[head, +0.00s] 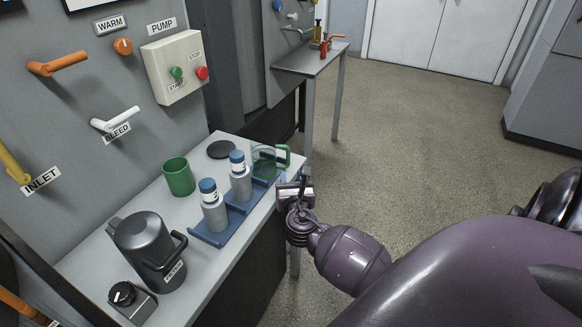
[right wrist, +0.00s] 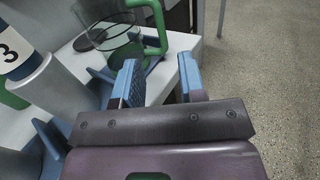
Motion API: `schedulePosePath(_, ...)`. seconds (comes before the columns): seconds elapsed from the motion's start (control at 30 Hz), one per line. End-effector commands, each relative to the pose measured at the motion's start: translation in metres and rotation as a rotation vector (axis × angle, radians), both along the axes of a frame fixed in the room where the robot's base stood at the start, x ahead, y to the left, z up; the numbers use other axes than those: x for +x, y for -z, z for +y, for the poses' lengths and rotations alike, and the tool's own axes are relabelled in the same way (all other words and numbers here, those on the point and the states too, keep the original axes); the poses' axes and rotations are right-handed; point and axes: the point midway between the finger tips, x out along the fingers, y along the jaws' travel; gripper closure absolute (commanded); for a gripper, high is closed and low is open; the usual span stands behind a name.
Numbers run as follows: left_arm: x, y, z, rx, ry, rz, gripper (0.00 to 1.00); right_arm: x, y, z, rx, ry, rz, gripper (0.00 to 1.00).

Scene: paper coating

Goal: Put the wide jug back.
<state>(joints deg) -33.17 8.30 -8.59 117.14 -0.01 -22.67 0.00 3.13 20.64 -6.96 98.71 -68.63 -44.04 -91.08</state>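A clear wide jug with a green handle (head: 266,160) stands at the table's far right corner, behind the bottle rack. It also shows in the right wrist view (right wrist: 112,42), with its handle on the right. My right gripper (head: 284,178) is just in front of the jug at the table's edge. In the right wrist view my right gripper (right wrist: 160,78) has its blue fingers wide apart with nothing between them. The handle is just beyond the fingertips, and I see no contact. My left gripper is not in view.
A dark round pad (head: 222,150) lies bare left of the jug. A blue rack (head: 213,236) holds two blue-capped bottles (head: 214,212) close to my right gripper. A green cup (head: 179,177), a dark lidded jug (head: 143,250) and a knob box (head: 127,298) stand further left.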

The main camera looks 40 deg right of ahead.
Motion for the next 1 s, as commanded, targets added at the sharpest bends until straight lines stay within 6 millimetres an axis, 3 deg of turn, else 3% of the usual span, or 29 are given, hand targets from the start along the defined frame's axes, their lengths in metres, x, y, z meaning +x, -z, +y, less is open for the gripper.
schedulePosePath(0.17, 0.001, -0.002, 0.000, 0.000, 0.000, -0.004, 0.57, -0.011, 0.003, 0.006, 0.026, -0.002, -0.003, 0.63)
schedulePosePath(0.27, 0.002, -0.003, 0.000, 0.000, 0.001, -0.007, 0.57, -0.023, 0.019, 0.011, 0.154, -0.013, -0.016, 0.63)
schedulePosePath(0.37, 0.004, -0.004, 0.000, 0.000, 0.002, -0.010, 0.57, -0.047, 0.046, 0.021, 0.415, -0.019, -0.050, 0.63)
schedulePosePath(0.5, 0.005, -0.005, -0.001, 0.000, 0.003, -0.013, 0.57, -0.091, 0.085, 0.045, 0.905, 0.022, -0.132, 0.63)
schedulePosePath(0.63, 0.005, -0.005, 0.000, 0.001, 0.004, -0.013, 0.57, -0.133, 0.111, 0.069, 1.365, 0.123, -0.232, 0.63)
schedulePosePath(0.8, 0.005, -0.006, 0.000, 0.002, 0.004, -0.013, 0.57, -0.186, 0.128, 0.101, 1.936, 0.339, -0.404, 0.63)
schedulePosePath(1.0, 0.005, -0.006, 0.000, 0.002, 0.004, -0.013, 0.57, -0.231, 0.128, 0.127, 2.432, 0.622, -0.624, 0.63)
